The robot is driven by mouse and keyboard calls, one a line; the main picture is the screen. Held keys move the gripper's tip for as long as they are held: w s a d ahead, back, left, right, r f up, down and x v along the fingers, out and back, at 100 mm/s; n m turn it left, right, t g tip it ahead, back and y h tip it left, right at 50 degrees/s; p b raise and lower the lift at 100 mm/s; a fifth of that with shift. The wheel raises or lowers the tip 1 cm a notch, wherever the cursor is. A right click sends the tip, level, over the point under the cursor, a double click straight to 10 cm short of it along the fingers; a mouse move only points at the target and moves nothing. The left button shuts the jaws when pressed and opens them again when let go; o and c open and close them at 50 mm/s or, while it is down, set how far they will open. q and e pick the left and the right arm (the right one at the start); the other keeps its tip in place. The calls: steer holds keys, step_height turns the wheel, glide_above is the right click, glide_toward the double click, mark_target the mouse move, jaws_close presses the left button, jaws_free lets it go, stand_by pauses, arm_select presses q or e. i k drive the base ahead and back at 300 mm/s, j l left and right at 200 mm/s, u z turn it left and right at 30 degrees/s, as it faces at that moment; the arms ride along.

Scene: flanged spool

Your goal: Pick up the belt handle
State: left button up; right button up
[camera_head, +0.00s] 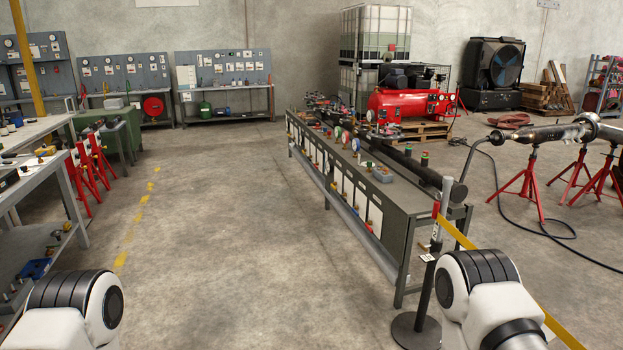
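A yellow belt (457,233) runs from the head of a barrier post (425,285) down to the lower right, passing behind my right arm. The post is dark, with a round black base (416,331) on the floor. A small red and white piece (435,215) and small tags show at the post's head. I cannot tell which part is the belt handle. Only white and black links of my two arms show at the bottom left and bottom right. Both grippers are outside the view.
A long dark workbench (378,200) with valves and gauges stands just behind the post. Red stands (530,187) carry a pipe at the right, with a black hose on the floor. A grey shelf table (38,172) stands at the left. The middle floor (220,220) is clear.

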mark_target(436, 208)
steer(key=i, duration=0.85)
steer(key=i+z, duration=0.1)
steer(key=i, duration=0.7)
steer(key=i+j, duration=0.15)
steer(key=i, duration=0.7)
steer(key=i+z, duration=0.5)
steer(key=i+j+z, duration=0.2)
steer(key=z, duration=0.25)
steer(key=i+j+z, duration=0.3)
steer(key=z, duration=0.2)
steer(key=i+j+z, duration=0.25)
steer(key=j+z, duration=0.25)
steer(key=i+j+z, duration=0.3)
steer(key=j, duration=0.15)
steer(key=j+z, duration=0.3)
steer(key=j, duration=0.15)
steer(key=i+j+z, duration=0.2)
steer(key=j+z, duration=0.15)
steer(key=j, duration=0.2)
steer(key=j+z, duration=0.3)
steer(key=j, duration=0.2)
